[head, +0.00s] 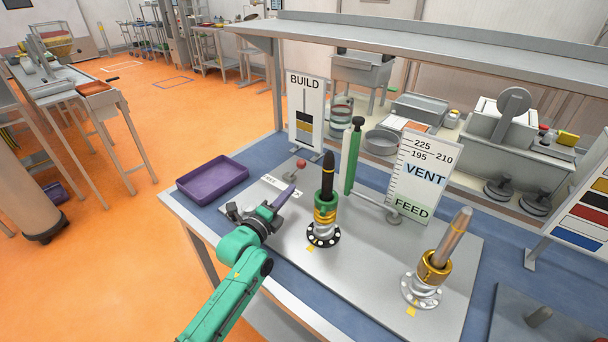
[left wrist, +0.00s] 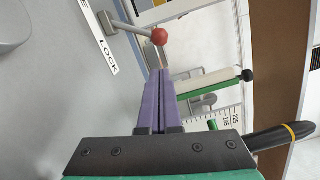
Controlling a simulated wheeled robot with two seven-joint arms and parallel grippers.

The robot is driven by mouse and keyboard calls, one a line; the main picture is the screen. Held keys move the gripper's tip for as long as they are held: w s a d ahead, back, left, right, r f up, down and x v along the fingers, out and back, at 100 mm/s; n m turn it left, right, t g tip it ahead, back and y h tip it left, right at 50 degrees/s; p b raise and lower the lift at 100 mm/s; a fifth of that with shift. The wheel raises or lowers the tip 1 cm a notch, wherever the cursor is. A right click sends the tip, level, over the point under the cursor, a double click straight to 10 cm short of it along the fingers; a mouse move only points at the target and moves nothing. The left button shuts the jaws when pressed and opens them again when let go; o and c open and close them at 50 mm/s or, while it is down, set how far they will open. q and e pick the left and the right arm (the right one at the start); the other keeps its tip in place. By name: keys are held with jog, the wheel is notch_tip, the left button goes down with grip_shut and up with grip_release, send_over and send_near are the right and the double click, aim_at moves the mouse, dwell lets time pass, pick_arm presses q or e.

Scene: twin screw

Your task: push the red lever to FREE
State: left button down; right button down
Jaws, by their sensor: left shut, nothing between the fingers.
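The red lever's round knob (head: 301,164) stands above the grey plate, just beyond my left gripper (head: 292,189). In the left wrist view the red knob (left wrist: 159,37) sits on a thin metal rod from a grey pivot block (left wrist: 108,22). The white label strip (head: 271,180) reads FREE at its left end. In the left wrist view the word LOCK (left wrist: 108,45) shows. My left gripper has purple fingers, closed together and empty, with tips (left wrist: 161,72) close to the knob. I cannot tell whether they touch it. My right gripper is not in view.
A purple tray (head: 213,179) lies left of the plate. A dark-topped post with green and gold rings (head: 326,203), a green column (head: 352,158) and a tilted gold-collared post (head: 436,262) stand to the right. BUILD (head: 306,108) and VENT/FEED (head: 417,175) signs stand behind.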

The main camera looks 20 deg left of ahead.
aim_at(295, 169)
pick_arm(q)
jog(key=x, duration=0.8)
jog(key=shift+w+d, duration=0.15)
jog(key=shift+w, duration=0.2)
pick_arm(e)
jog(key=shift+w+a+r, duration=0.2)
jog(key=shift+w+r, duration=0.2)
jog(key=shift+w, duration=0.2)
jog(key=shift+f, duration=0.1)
